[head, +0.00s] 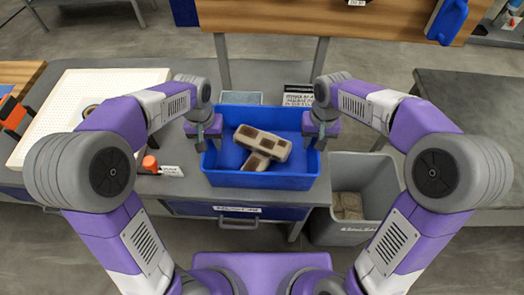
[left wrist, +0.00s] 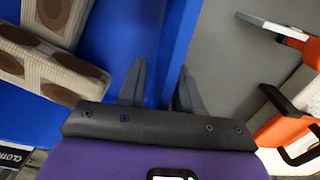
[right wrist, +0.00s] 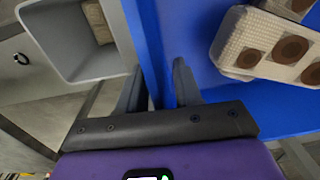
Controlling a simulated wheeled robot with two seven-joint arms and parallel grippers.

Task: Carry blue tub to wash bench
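A grey bin (head: 362,172) with folded brown material stands right of the tub. A white perforated board (head: 62,110) and an orange-handled tool (head: 150,164) lie left. A wooden-topped bench (head: 300,16) stands behind. A dark bench (head: 468,105) is at right, its visible top clear.

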